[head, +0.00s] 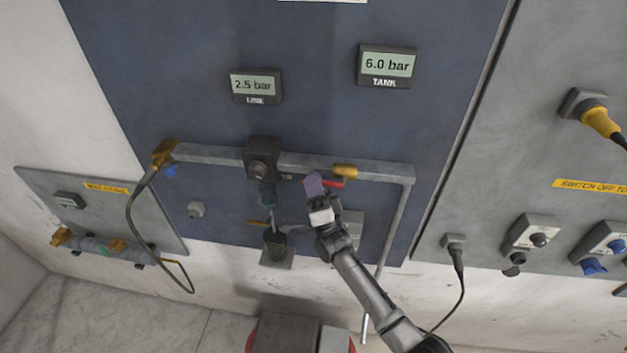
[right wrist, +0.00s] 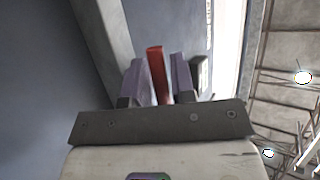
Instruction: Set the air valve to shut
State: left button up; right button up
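The air valve is a brass body (head: 345,170) in the grey pipe, below the TANK display. Its red lever (head: 333,184) lies roughly along the pipe, extending left from the brass body. My right gripper (head: 313,185), with purple fingers, is at the lever's left end. The fingers hide the lever's end in the head view. My left gripper is not in view.
The TANK display (head: 387,66) reads 6.0 bar and the LINE display (head: 255,86) reads 2.5 bar. A dark regulator (head: 262,158) sits on the pipe (head: 220,154), left of my gripper. The pipe's downward leg (head: 396,225) is to the right.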

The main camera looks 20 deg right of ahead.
jog(key=shift+c, duration=0.2)
grip_shut()
dwell(0.3)
